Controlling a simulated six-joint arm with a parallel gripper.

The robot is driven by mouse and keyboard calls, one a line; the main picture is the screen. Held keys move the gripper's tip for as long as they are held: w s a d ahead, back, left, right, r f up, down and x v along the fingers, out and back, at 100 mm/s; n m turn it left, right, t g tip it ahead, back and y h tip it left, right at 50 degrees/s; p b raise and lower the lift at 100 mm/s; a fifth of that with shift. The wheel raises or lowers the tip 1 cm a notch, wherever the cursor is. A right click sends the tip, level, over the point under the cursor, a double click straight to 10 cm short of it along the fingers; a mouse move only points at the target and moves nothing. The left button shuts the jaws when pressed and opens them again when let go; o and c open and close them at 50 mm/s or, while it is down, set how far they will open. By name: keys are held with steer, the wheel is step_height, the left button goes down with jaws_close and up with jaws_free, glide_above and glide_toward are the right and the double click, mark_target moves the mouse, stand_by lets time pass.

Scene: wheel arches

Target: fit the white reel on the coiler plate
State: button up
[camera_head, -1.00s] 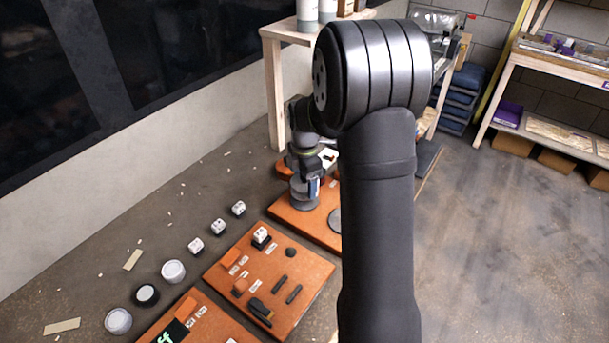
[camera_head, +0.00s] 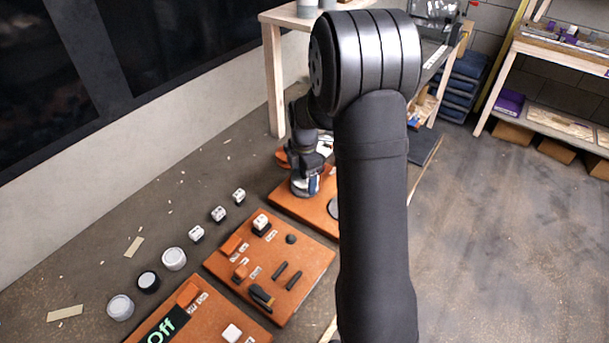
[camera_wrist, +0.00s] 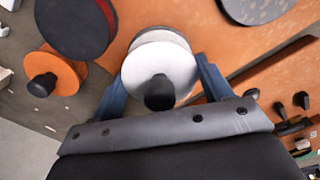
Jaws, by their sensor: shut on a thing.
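The white reel (camera_wrist: 182,75) is a round disc with a black knob at its centre. In the wrist view it sits between the two blue fingers of my gripper (camera_wrist: 162,86), which is shut on it. Orange board surface shows behind the reel; I cannot tell whether they touch. In the head view my gripper (camera_head: 312,183) is low over the far orange board (camera_head: 291,201), and the reel is mostly hidden there. A grey disc on that board (camera_wrist: 258,6) lies up and right of the reel. I cannot tell which part is the coiler plate.
A dark disc (camera_wrist: 75,28) and an orange disc with a black knob (camera_wrist: 65,72) are left of the reel. A nearer orange board (camera_head: 235,262) carries dark bars and small blocks. White cubes and round pots stand on the floor left of the boards. Floor at right is clear.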

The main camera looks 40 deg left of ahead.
steer(key=shift+f, duration=0.1)
steer(key=o, duration=1.1)
steer(key=shift+c, duration=0.2)
step_height(320, 180, up, 17)
steer(key=shift+r, duration=0.2)
steer(key=shift+f, duration=0.15)
step_height(320, 180, down, 17)
steer(key=shift+f, duration=0.15)
stand_by(0.3)
